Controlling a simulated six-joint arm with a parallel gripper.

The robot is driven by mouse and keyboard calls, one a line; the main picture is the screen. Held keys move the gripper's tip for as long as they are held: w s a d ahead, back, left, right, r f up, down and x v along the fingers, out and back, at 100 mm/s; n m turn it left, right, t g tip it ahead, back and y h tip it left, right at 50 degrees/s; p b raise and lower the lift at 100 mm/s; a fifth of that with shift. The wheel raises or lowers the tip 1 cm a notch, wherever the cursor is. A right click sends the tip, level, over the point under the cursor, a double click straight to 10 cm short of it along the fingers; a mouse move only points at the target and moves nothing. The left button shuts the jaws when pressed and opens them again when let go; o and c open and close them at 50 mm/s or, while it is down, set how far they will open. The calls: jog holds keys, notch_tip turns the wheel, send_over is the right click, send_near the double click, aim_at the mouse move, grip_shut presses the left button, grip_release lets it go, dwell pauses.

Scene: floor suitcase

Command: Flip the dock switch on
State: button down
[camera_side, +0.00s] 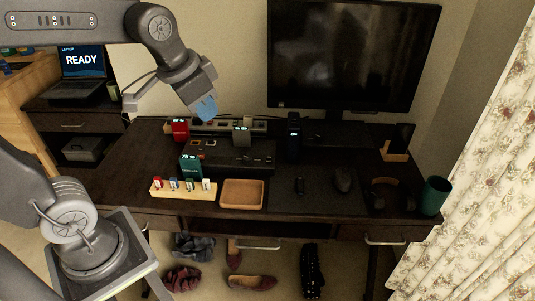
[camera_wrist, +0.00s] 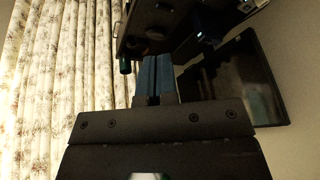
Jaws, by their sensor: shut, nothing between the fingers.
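My gripper (camera_side: 206,108) is shut and empty, with blue fingertips pointing down above the back left of the dark desk. In the wrist view, the two fingers (camera_wrist: 156,78) are pressed together with nothing between them. A dark flat unit (camera_side: 232,157), apparently the dock, lies on the desk below and to the right of the gripper. It has small orange and white marks near its left end. I cannot make out which is the switch or its position. The gripper appears apart from the unit.
A power strip (camera_side: 226,124) runs along the desk's back. Red (camera_side: 180,131), grey (camera_side: 242,137), black (camera_side: 293,137) and green (camera_side: 190,167) blocks stand around the unit. A monitor (camera_side: 352,55) stands behind. A wooden tray (camera_side: 242,194) and tag rack (camera_side: 183,190) lie in front. The laptop (camera_side: 83,64) reads READY.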

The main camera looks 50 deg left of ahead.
jog(key=w+a+m+g, duration=0.1)
jog(key=w+a+m, duration=0.1)
jog(key=w, duration=0.6)
jog(key=m+g, duration=0.3)
jog(key=m, duration=0.2)
send_over(269, 157)
notch_tip(269, 157, down, 19)
notch_tip(269, 157, down, 14)
jog(key=shift+r, duration=0.1)
